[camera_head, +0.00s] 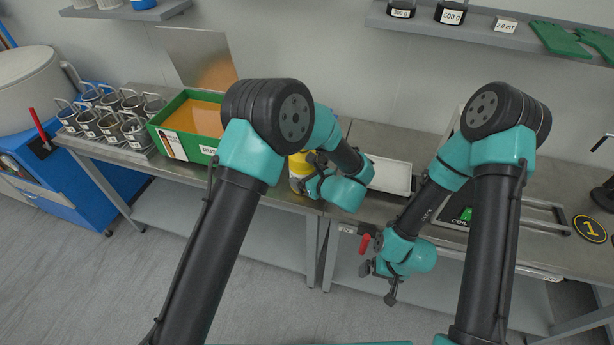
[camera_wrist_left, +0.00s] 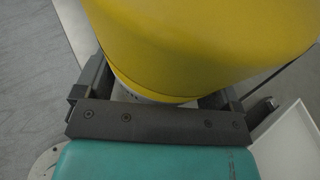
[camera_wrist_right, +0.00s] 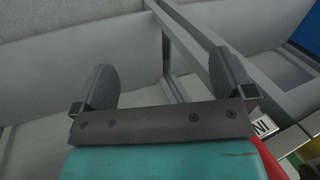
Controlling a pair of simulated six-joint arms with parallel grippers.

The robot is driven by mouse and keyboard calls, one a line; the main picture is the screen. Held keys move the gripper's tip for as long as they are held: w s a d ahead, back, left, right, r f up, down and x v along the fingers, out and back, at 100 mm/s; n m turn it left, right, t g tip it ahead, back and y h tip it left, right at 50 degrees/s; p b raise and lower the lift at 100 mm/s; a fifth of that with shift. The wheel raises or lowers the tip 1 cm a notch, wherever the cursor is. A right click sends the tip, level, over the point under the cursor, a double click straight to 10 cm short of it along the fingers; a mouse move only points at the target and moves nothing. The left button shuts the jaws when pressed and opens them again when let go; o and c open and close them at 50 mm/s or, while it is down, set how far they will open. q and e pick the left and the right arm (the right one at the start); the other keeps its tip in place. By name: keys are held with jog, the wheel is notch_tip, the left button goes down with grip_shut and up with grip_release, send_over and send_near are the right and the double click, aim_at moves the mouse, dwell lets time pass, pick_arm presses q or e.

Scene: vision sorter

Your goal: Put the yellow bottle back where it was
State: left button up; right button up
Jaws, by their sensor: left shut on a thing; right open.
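The yellow bottle (camera_head: 297,167) is at the bench near its front edge, to the right of the green crate. It is partly hidden behind my left arm and gripper in the head view. In the left wrist view the yellow bottle (camera_wrist_left: 200,40) fills the top, between the fingers. My left gripper (camera_head: 305,180) is shut on it. I cannot tell whether its base touches the bench. My right gripper (camera_head: 378,283) hangs in front of the bench's front edge. In the right wrist view the right gripper (camera_wrist_right: 163,80) is open and empty.
A green crate (camera_head: 170,115) with an orange inside stands left of the bottle. Several metal cups (camera_head: 110,120) stand further left. A white tray (camera_head: 392,177) lies right of my left gripper. A red handle (camera_head: 365,243) sticks out at the front edge. A shelf (camera_head: 480,30) hangs above.

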pick_arm(q)
jog(key=shift+f, duration=0.1)
jog(key=o, duration=1.2)
jog(key=shift+d+r, duration=0.1)
jog(key=shift+r, duration=0.1)
jog(key=v, duration=0.7)
jog(key=shift+s+d, duration=0.1)
jog(key=shift+s, duration=0.05)
